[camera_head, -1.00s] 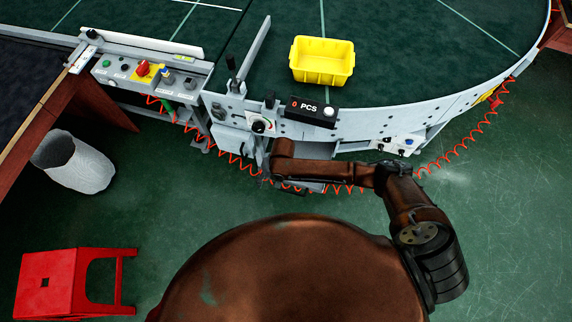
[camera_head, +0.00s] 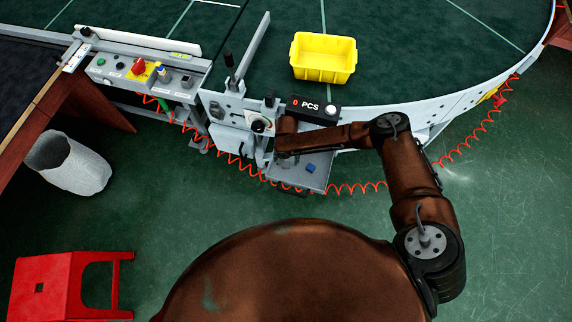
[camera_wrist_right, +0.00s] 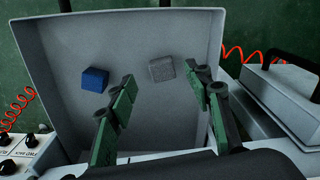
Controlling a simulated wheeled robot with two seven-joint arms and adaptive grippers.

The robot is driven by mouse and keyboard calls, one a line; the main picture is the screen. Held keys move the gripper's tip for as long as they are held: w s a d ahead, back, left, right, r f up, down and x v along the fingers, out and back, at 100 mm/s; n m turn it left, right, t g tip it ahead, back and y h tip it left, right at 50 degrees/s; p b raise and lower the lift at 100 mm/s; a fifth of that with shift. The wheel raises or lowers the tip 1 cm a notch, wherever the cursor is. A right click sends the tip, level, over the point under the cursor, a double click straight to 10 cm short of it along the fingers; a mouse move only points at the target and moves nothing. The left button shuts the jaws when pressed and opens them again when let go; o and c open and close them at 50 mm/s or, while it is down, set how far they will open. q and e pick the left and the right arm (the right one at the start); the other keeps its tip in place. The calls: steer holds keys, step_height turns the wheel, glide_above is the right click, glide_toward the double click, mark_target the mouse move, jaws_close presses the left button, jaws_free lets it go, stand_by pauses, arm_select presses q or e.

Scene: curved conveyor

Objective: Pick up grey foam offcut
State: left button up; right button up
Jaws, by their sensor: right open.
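The grey foam offcut (camera_wrist_right: 162,70) is a small speckled block lying in a shallow grey tray (camera_wrist_right: 180,28). In the wrist view my right gripper (camera_wrist_right: 162,80) is open, with green-padded fingers pointing into the tray. The offcut shows between and just beyond the fingertips, and neither finger is seen closed on it. In the head view my right arm's end (camera_head: 288,142) is over the left part of the tray (camera_head: 318,184). There the offcut and the fingers are hidden or too small to tell. My left gripper is not in view.
A blue block (camera_wrist_right: 95,78) lies in the same tray, left of the offcut; it also shows in the head view (camera_head: 310,168). A yellow bin (camera_head: 323,58) stands on the green conveyor. An orange coiled hose (camera_head: 350,188) hangs near the tray. A red stool (camera_head: 50,287) stands lower left.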

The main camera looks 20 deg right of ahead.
mark_target(286, 166)
step_height(286, 166, down, 5)
steer(key=shift+s+a+f+b, duration=0.1)
steer(key=shift+a+b, duration=0.05)
steer(key=shift+b, duration=1)
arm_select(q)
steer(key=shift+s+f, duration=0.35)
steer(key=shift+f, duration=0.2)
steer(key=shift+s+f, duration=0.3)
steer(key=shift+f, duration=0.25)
arm_select(e)
steer(key=c, duration=0.8)
